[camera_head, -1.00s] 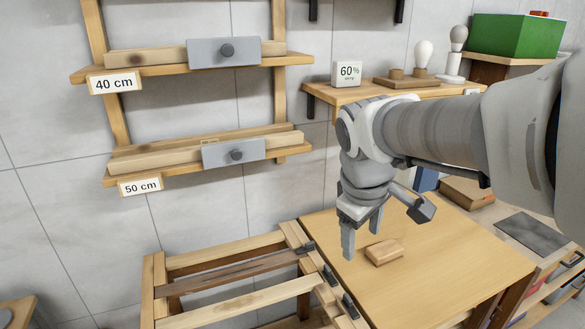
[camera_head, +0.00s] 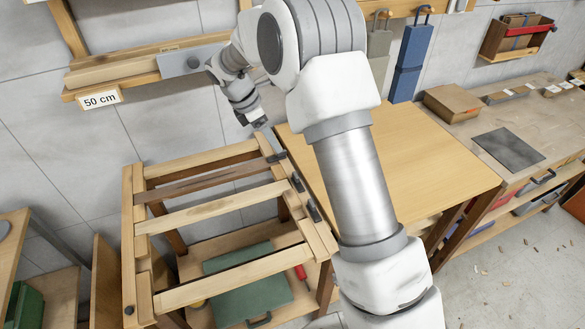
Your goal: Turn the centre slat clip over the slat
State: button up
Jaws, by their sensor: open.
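A wooden frame with slats stands at lower left centre. Three dark clips sit along its right rail. The centre slat clip (camera_head: 297,182) is beside the right end of a pale slat (camera_head: 205,209) with a darker patch; it appears to lie along the rail, but its exact turn is too small to tell. Another clip (camera_head: 276,157) is at the dark brown slat (camera_head: 205,181), and a third clip (camera_head: 314,211) is nearer the front. My gripper (camera_head: 252,119) is open and appears empty, above and behind the frame's back right corner, apart from the clips.
A wooden tabletop (camera_head: 416,150) adjoins the frame on the right, partly hidden by my arm. A shelf labelled 50 cm (camera_head: 100,98) with a grey plate (camera_head: 193,62) is close behind my gripper. A green case (camera_head: 245,285) lies below the slats.

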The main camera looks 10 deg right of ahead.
aim_at(296, 175)
jog(key=x, duration=1.7)
jog(key=shift+f+p, duration=0.2)
jog(key=shift+p, duration=0.15)
grip_shut()
